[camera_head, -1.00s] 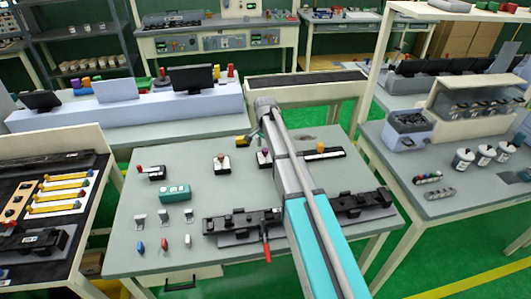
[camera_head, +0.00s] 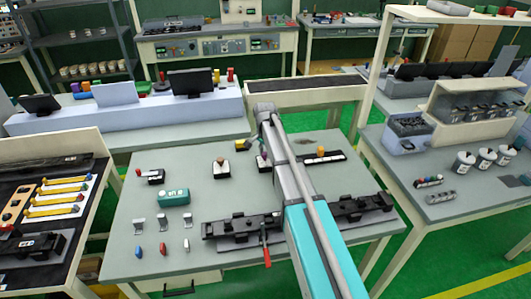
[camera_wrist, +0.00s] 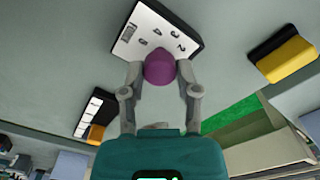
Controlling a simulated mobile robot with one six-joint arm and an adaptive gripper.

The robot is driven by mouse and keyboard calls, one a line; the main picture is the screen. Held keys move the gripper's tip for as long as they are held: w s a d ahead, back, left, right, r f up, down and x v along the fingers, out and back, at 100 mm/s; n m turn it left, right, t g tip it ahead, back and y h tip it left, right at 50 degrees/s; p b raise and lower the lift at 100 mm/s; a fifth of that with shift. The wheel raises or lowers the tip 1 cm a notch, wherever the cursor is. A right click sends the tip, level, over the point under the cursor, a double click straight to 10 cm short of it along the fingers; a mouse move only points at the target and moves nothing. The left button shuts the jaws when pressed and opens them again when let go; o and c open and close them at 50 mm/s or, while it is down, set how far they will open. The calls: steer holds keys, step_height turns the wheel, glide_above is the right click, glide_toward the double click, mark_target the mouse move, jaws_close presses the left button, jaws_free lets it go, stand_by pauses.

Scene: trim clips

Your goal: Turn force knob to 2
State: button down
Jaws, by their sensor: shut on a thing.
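A purple knob (camera_wrist: 159,67) stands on a white dial plate with a black base (camera_wrist: 150,33) in the wrist view. Printed digits, including a 2 and a 3, show along the plate beyond the knob. I cannot make out a pointer on the knob. My gripper (camera_wrist: 160,76) is shut on the purple knob, one finger on each side. In the head view the purple knob (camera_head: 262,157) is partly hidden beside my arm, and the fingertips cannot be made out.
A yellow and black block (camera_wrist: 284,56) lies right of the dial. An orange-knobbed strip (camera_wrist: 94,115) is at the lower left. In the head view another knob unit (camera_head: 220,168), a green box (camera_head: 174,197) and a black fixture with a red handle (camera_head: 240,228) are on the table.

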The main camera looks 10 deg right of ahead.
stand_by(0.4)
steer(key=n, duration=0.4)
steer(key=shift+n, duration=2.4)
steer(key=shift+c, duration=1.7)
jaws_free()
steer(key=shift+m, duration=0.3)
